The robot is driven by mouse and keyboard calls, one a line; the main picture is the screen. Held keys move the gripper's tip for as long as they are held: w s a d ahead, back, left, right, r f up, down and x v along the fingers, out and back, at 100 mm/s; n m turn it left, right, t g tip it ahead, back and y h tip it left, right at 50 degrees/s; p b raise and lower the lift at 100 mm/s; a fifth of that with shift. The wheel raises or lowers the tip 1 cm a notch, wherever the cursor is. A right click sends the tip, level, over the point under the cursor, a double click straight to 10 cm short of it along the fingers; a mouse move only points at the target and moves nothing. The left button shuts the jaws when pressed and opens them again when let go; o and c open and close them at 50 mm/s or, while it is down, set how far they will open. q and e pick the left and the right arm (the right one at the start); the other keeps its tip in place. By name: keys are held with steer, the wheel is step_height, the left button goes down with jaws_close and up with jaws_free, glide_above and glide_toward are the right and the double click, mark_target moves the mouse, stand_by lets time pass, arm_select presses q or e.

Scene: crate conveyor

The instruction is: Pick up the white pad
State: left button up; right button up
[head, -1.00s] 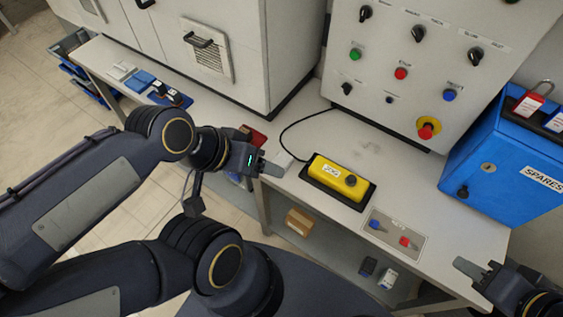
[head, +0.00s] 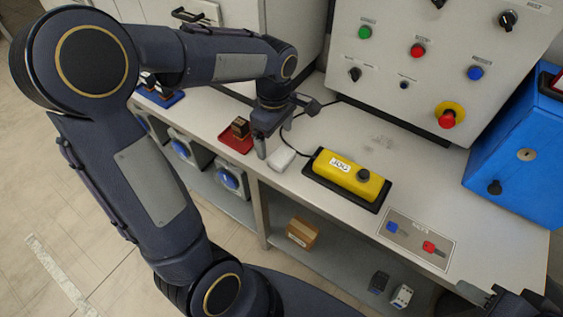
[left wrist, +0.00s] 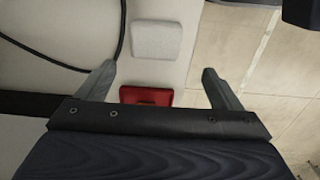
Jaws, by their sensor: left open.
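The white pad (head: 283,158) lies on the bench near its front edge, left of the yellow control box. In the left wrist view the pad (left wrist: 157,40) is a pale rounded rectangle, beyond the fingertips and roughly centred between them. My left gripper (head: 266,145) points down beside the pad, close to it. The left wrist view shows the left gripper (left wrist: 158,72) open with nothing held between its fingers. My right gripper (head: 482,293) is at the bottom right, partly cut off, far from the pad; its opening is unclear.
A red tray (head: 229,144) with a brown block (head: 240,127) sits just left of the pad. The yellow control box (head: 347,177) stands in a black holder to the right, its black cable running behind the pad. A blue box (head: 520,150) stands at the far right.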

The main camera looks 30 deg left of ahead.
mark_target(277, 152)
arm_select(q)
steer(key=f, duration=0.2)
steer(key=f+b, duration=0.1)
steer(key=f, duration=0.3)
steer(key=shift+w+f, duration=0.35)
steer(key=shift+f, duration=0.05)
steer(key=c, duration=1.1)
steer(key=shift+r, duration=0.1)
